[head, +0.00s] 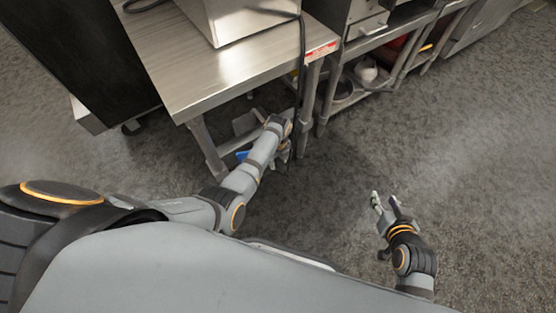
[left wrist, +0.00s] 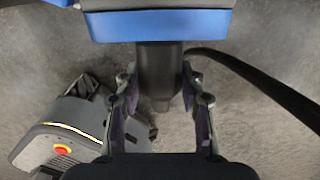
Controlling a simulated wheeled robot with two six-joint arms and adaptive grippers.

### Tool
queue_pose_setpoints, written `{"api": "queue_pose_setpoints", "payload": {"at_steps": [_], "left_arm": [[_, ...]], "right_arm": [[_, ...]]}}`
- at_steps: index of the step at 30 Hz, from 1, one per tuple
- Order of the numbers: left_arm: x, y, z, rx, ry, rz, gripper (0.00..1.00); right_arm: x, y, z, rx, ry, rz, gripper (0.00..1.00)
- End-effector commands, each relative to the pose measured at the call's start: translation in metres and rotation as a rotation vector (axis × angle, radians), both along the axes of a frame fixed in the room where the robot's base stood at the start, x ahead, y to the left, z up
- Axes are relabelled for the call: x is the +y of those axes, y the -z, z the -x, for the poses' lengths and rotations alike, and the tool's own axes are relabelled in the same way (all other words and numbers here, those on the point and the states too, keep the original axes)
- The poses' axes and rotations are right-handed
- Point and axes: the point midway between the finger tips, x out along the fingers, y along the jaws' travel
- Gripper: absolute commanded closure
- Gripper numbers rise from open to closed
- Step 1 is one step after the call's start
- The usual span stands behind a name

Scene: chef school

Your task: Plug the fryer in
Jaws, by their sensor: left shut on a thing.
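The fryer (head: 235,15) is a steel box standing on a steel table (head: 165,60); only its lower part shows. A black cord (head: 302,60) hangs from it past the table's right front corner, and a black cord (left wrist: 265,90) also crosses the left wrist view. My left gripper (head: 284,150) is low beside the table leg. In the left wrist view its fingers (left wrist: 158,78) are shut on a dark plug body (left wrist: 158,58). A broad blue part (left wrist: 158,26) adjoins the plug's top; I cannot tell whether they are joined. My right gripper (head: 386,203) is open and empty above the floor.
A steel shelf unit (head: 385,45) with items on its lower shelf stands right of the table. A dark cabinet (head: 85,50) stands at the left. The table leg (head: 207,150) is close to my left arm. The grey floor (head: 470,150) at the right is clear.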

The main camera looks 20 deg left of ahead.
Motion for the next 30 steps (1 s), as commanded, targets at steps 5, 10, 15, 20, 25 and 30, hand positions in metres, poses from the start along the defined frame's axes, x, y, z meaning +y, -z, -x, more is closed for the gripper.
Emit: {"api": "queue_pose_setpoints", "payload": {"at_steps": [5, 10, 15, 20, 25, 30], "left_arm": [[0.0, 0.0, 0.0, -0.001, 0.0, 0.0, 0.93], [0.002, 0.0, -0.002, -0.001, 0.0, 0.0, 0.93], [0.005, 0.0, -0.004, -0.002, 0.0, -0.001, 0.93], [0.007, 0.0, -0.006, -0.002, 0.0, -0.001, 0.93], [0.01, 0.0, -0.008, -0.001, 0.0, -0.001, 0.93], [0.012, 0.0, -0.01, -0.001, 0.0, 0.0, 0.93]], "right_arm": [[0.0, 0.0, 0.0, 0.0, 0.0, 0.0, 0.6], [0.0, 0.001, 0.0, 0.0, 0.0, 0.0, 0.6], [0.0, 0.002, 0.0, 0.0, 0.0, 0.0, 0.6], [0.0, 0.002, 0.0, 0.0, 0.0, 0.0, 0.6], [0.0, 0.003, 0.0, 0.0, 0.0, 0.0, 0.6], [0.0, 0.004, 0.0, 0.0, 0.0, 0.0, 0.6]]}}
